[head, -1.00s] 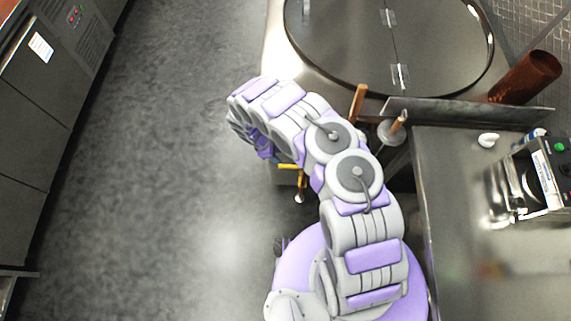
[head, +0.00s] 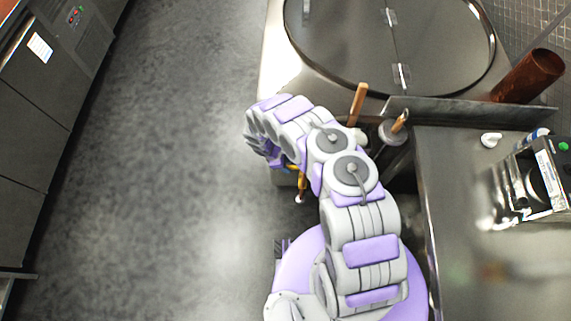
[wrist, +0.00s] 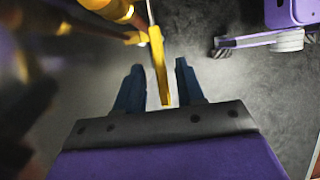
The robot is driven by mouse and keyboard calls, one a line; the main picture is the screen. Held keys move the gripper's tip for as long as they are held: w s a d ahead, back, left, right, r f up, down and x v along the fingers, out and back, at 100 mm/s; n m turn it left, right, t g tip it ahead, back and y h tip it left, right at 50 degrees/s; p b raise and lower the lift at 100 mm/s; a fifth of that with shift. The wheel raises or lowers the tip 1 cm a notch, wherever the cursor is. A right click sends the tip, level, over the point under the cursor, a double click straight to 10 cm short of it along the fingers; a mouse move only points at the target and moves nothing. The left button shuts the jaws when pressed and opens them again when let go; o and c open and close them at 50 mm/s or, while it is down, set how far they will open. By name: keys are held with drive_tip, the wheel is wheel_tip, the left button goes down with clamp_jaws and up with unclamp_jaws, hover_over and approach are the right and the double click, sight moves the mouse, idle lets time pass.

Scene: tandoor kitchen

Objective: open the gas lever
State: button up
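The yellow gas lever (wrist: 156,52) is a flat bar that shows in the wrist view, hanging from yellow pipework (wrist: 110,8) at the top. Its free end appears between the two dark blue fingers of my gripper (wrist: 158,67). The fingers are open, with a gap on each side of the lever. I cannot tell how deep the lever sits between them. In the head view a bit of yellow pipework (head: 302,181) shows beside my arm, below the tandoor's front edge; my arm hides the gripper there.
The steel tandoor (head: 350,45) with its round lid stands at the top. A steel counter (head: 480,265) with a small appliance (head: 540,180) is at the right. Dark cabinets (head: 40,120) line the left. The grey floor (head: 170,150) between is clear.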

clamp_jaws()
